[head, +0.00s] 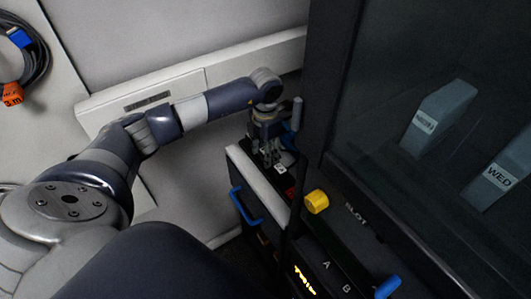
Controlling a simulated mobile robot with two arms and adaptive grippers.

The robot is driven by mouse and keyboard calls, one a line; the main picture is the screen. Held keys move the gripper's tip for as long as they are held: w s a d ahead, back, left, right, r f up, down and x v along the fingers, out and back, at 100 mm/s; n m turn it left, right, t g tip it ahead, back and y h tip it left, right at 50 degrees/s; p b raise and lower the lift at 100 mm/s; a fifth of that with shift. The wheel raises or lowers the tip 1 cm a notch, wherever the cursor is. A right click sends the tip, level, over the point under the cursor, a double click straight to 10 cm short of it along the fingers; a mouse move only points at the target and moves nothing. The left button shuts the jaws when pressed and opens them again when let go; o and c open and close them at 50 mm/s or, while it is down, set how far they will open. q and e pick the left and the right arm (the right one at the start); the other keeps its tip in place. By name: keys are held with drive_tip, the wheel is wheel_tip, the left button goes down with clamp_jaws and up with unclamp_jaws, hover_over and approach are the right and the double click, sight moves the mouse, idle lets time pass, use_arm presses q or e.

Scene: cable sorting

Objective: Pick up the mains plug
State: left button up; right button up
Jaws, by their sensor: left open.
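My left gripper (268,161) is open and points down over the pale top edge of a dark cabinet in the middle of the head view. Small dark and white items (281,168) lie just below and beside its fingers. I cannot clearly make out a mains plug among them, and the gripper partly hides that spot. I cannot tell whether the fingertips touch anything. My right gripper is not in view.
The dark cabinet has a blue handle (245,206), a yellow knob (316,202) and a blue knob (387,287). A glass-fronted case (345,110) with labelled grey boxes stands close on the right. A coiled cable (40,55) with an orange tag (12,94) hangs at the upper left.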

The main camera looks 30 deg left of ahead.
use_arm(q)
drive_tip(key=shift+f, duration=0.15)
drive_tip(key=shift+c, duration=0.2)
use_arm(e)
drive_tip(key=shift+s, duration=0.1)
use_arm(q)
drive_tip(key=c, duration=0.8)
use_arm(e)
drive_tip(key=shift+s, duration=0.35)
use_arm(q)
drive_tip(key=shift+r+b, duration=0.3)
drive_tip(key=shift+r, duration=0.2)
wheel_tip(320, 180, up, 3)
drive_tip(key=shift+w+f+b, duration=0.1)
drive_tip(key=shift+f+b, duration=0.05)
drive_tip(key=shift+b, duration=0.4)
drive_tip(key=s+d+r, duration=0.2)
drive_tip(key=s+d, duration=0.1)
drive_tip(key=s, duration=0.4)
drive_tip(key=s+d+r+b, duration=0.1)
drive_tip(key=s+d+r, duration=0.2)
drive_tip(key=s, duration=0.5)
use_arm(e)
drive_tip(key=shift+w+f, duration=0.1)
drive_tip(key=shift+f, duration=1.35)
